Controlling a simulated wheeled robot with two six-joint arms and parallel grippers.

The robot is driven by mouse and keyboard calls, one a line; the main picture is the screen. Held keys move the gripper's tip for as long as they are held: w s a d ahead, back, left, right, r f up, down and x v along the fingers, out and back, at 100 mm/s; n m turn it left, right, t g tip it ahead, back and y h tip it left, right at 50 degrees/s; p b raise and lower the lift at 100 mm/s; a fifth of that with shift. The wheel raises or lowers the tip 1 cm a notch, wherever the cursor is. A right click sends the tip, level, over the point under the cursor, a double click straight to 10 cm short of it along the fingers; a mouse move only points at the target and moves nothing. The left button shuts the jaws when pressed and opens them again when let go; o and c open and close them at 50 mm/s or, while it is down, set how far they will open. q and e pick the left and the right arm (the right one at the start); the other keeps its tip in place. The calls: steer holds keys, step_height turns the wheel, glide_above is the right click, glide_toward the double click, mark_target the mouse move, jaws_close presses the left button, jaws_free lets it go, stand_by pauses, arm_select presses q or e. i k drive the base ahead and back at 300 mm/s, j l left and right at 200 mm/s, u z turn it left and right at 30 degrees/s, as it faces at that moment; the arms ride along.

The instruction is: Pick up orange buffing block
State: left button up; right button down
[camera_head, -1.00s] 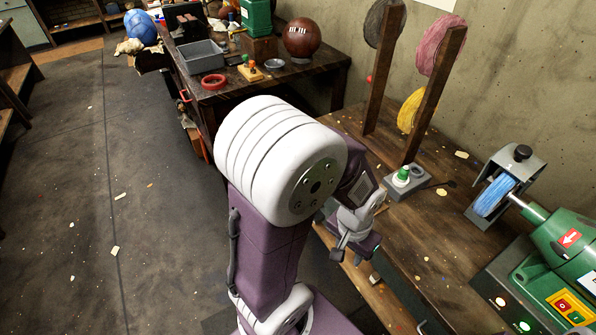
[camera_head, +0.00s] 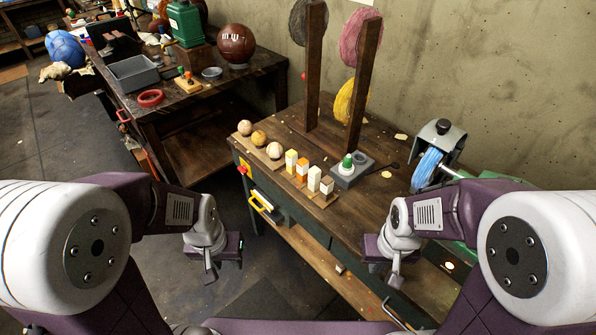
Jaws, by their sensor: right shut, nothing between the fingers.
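The orange buffing block (camera_head: 302,171) stands upright on a small wooden board on the workbench, in a row with a pale yellow block (camera_head: 290,161) and two whitish blocks (camera_head: 314,179) (camera_head: 327,187). My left gripper (camera_head: 213,271) hangs low at the left, in front of the bench and well apart from the blocks; its finger gap is not clear. My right gripper (camera_head: 393,276) hangs at the bench's front edge, right of the blocks, shut and empty. Neither gripper touches a block.
Several balls (camera_head: 274,150) sit on a board left of the blocks. A grey box with a green button (camera_head: 350,170) stands close right of them. Wooden posts (camera_head: 360,85) with buffing wheels rise behind. A blue wheel machine (camera_head: 428,165) is further right.

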mark_target(303, 164)
steer(key=i+j+z, duration=0.2)
steer(key=z, duration=0.3)
steer(key=i+j+z, duration=0.15)
steer(key=j+z, duration=0.35)
steer(key=i+j+z, duration=0.1)
steer(key=j+z, duration=0.25)
steer(key=z, duration=0.15)
steer(key=j+z, duration=0.5)
steer(key=i+l, duration=0.05)
